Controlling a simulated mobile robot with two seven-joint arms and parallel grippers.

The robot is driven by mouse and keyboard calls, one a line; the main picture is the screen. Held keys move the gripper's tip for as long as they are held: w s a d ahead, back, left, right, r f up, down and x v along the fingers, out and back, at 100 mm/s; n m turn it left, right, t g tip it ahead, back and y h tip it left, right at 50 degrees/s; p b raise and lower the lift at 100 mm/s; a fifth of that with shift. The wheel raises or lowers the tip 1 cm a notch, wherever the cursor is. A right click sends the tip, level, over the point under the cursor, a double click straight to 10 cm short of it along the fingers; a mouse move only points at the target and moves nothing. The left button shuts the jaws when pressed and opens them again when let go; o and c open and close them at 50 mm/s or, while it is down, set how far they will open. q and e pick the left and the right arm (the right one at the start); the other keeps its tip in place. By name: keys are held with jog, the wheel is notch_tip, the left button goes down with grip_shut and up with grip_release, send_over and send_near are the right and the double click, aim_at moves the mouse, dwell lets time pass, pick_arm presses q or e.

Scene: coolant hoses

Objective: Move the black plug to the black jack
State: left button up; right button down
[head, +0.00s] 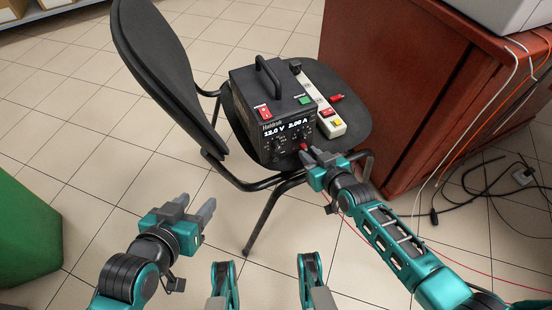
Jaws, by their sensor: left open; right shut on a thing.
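A black power supply (272,105) stands on the chair, its lit front reading 12.0 V and 3.00 A. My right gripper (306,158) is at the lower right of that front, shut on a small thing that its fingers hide. A small red part (303,147) shows just beyond its fingertips; I cannot tell if it is a plug or a jack. I cannot make out the black plug or the black jack there. My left gripper (203,209) is open and empty, over the floor at the lower left, well apart from the chair.
The black chair (150,58) has its backrest at the left. A power strip (318,98) and a red piece (336,97) lie beside the supply. A red-brown cabinet (395,95) stands at the right, with loose cables (490,165) beside it. A green box (25,235) is at far left.

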jog(key=shift+s, duration=0.1)
dwell(0.3)
pick_arm(q)
jog(key=shift+r+p, duration=1.5)
jog(key=shift+p, duration=0.05)
pick_arm(e)
jog(key=shift+s+d, duration=0.35)
jog(key=shift+s, duration=0.55)
jog(key=shift+s+d, duration=0.3)
jog(key=shift+s, duration=0.65)
jog(key=shift+s+d, duration=0.35)
jog(key=shift+s, duration=0.55)
pick_arm(q)
jog(key=shift+s, duration=0.1)
